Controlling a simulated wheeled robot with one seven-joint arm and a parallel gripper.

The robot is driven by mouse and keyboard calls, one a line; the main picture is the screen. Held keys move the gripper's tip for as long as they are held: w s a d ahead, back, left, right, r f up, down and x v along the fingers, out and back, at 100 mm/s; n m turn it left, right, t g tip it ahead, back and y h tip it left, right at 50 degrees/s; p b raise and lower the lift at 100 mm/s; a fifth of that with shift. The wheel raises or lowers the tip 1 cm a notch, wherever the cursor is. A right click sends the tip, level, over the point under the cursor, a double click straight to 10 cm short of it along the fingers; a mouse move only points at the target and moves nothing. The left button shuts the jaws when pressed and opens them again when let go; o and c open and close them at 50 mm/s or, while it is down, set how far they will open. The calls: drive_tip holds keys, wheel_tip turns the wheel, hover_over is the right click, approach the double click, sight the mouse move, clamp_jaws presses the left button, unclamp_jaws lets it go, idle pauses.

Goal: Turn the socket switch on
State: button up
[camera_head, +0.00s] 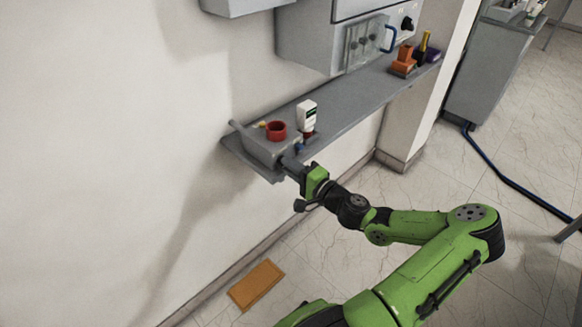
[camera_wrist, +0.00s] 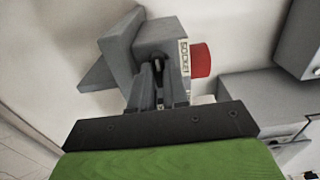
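The socket box (camera_head: 262,148) is a grey block with a red round socket (camera_head: 276,130) on top, at the near left end of the grey shelf. In the wrist view the box (camera_wrist: 160,36) carries a white label reading "SOCKET" (camera_wrist: 184,60), with the red socket (camera_wrist: 201,60) beside it. My gripper (camera_head: 287,163) is at the near end face of the box. In the wrist view the fingers of my gripper (camera_wrist: 157,78) are close together at a small dark part (camera_wrist: 157,64) on that face, perhaps the switch. The fingers largely hide it, and I cannot tell whether they grip it.
The grey shelf (camera_head: 345,108) runs along the wall. A white bottle-like device (camera_head: 306,115) stands close to the box. An orange brick-like slab (camera_head: 256,285) lies on the floor.

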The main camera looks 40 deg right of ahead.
clamp_jaws()
drive_tip(key=shift+m+p, duration=6.45)
drive_tip(key=shift+m, duration=2.55)
drive_tip(key=o, duration=0.7)
unclamp_jaws()
drive_tip(key=shift+c, duration=0.2)
